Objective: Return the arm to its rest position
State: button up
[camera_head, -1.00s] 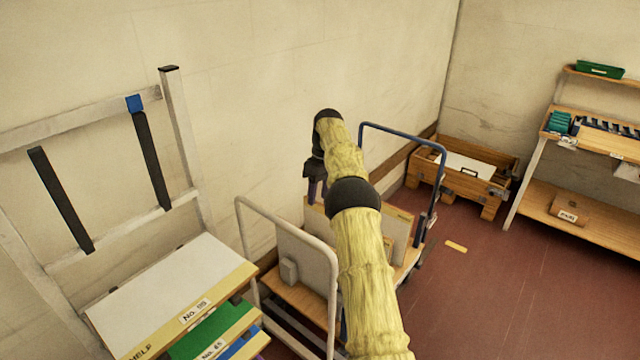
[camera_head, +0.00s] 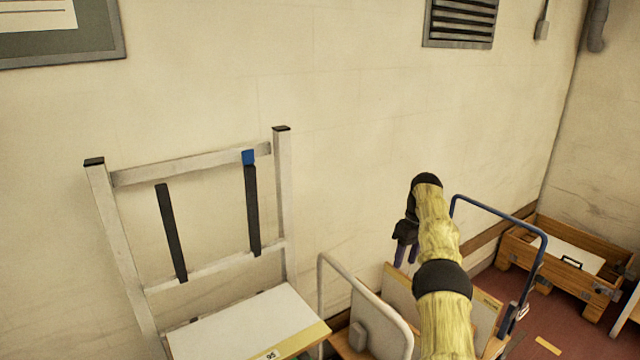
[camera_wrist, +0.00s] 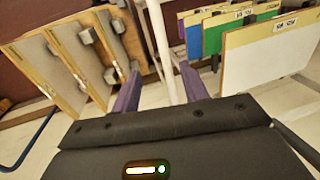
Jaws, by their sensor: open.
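My arm (camera_head: 439,243), in a yellow sleeve with black joints, reaches up from the bottom edge right of centre in the head view. My gripper (camera_head: 406,256) hangs at its far end, with purple fingers pointing down. In the wrist view my gripper (camera_wrist: 160,88) has its two purple fingers apart, with nothing held between them. The fingers appear above a cart carrying upright boards (camera_head: 402,292). I cannot tell the exact height between them.
The cart has a pale rail (camera_head: 367,287) and a blue rail (camera_head: 500,228). A white frame (camera_head: 281,195) with black straps and a board (camera_head: 245,322) stands left. A wooden crate (camera_head: 535,265) sits at the back right. Several coloured panels (camera_wrist: 212,37) show in the wrist view.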

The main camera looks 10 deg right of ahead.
jog(key=s+a+r+m+t+h, duration=0.2)
jog(key=s+a+r+m, duration=0.1)
jog(key=s+a, duration=0.8)
jog(key=s+a+f+m, duration=0.1)
jog(key=s+a+f, duration=0.1)
jog(key=s, duration=0.9)
jog(key=s+a+f+m+t, duration=0.1)
jog(key=s+a+f, duration=0.1)
jog(key=s, duration=1)
jog(key=shift+s+a+f+t, duration=0.3)
jog(key=shift+a, duration=0.6)
